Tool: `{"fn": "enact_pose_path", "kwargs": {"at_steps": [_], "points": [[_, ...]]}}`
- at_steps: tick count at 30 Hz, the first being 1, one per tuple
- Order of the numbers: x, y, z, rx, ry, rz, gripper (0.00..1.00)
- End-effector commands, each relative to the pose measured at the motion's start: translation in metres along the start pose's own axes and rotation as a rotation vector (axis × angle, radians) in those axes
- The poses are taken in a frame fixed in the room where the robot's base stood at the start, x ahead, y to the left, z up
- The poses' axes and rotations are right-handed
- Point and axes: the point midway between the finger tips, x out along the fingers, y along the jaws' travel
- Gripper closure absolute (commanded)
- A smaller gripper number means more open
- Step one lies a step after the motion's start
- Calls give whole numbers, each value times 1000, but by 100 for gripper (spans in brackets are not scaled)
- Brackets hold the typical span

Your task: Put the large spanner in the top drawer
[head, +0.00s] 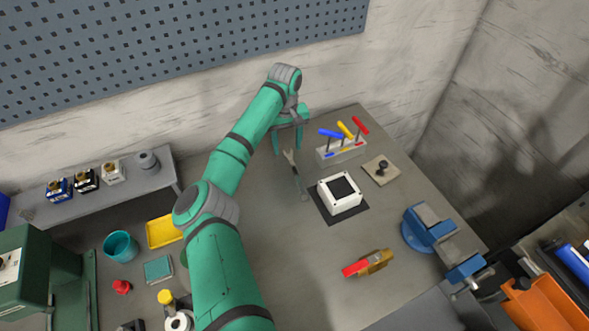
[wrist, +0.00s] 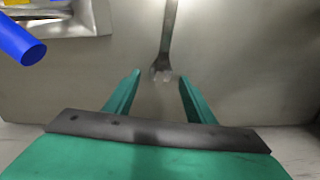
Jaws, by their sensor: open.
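The large spanner (head: 296,177) is grey and lies on the grey workbench, left of a white box in the head view. Its open-jawed end points to the back wall. My gripper (head: 287,149) is open and empty near that end. In the wrist view the spanner (wrist: 169,35) runs down from the top edge, and its jaw end shows between my gripper's two green fingers (wrist: 160,76). The fingers do not close on it. I cannot tell the height of the fingertips above the bench. I cannot make out the top drawer in either view.
Also on the bench are a white box (head: 341,205), a blue vise (head: 430,228) and a red-and-brass tool (head: 368,264). The bench's front middle is clear.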

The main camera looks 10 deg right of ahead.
Motion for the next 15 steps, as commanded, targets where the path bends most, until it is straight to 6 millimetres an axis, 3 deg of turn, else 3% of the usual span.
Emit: {"fn": "enact_pose_path", "kwargs": {"at_steps": [12,13,15], "points": [[2,1,0,0,-1,1,50],[2,0,0,0,-1,0,52],[1,0,0,1,-1,0,69]]}}
